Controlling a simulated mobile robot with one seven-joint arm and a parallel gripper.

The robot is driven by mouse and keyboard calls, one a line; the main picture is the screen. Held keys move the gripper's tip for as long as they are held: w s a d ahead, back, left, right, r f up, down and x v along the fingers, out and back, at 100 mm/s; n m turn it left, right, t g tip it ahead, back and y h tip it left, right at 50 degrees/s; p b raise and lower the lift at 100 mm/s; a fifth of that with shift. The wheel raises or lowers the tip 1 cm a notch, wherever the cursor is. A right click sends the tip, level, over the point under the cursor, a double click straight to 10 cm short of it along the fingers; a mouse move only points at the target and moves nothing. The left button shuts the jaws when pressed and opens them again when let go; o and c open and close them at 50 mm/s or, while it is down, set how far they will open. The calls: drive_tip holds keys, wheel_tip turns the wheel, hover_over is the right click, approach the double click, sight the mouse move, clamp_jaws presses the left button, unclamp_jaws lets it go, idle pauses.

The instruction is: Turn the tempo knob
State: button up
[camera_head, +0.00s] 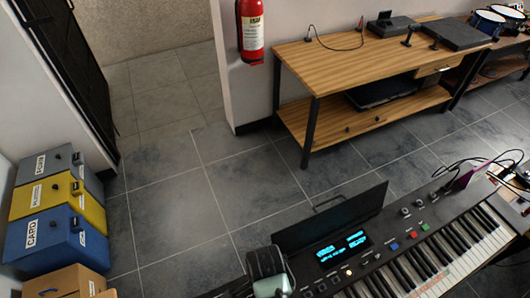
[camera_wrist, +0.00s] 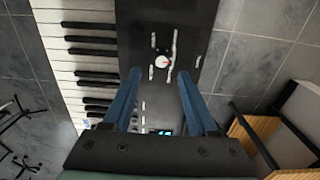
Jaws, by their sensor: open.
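The electronic keyboard (camera_head: 395,250) lies at the lower right in the head view, with a lit cyan display, coloured buttons and several small knobs. In the wrist view its black panel (camera_wrist: 200,30) runs beside the white and black keys. A round pale knob (camera_wrist: 163,62) with a red mark sits on that panel, between white printed lines. My gripper (camera_wrist: 160,73) is open, its two blue fingers spread to the left and right of the knob in the picture. The jaws are empty. I cannot tell the height of the fingertips above the panel. I cannot read the knob's label.
A dark upright panel (camera_head: 330,220) stands behind the keyboard. Cables and a purple item (camera_head: 463,180) are at its right end. A wooden bench (camera_head: 350,62) stands behind. The tiled floor (camera_head: 185,200) between is clear.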

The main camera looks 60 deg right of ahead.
drive_tip(key=shift+w+f, duration=0.1)
drive_tip(key=shift+f, duration=2.75)
clamp_jaws()
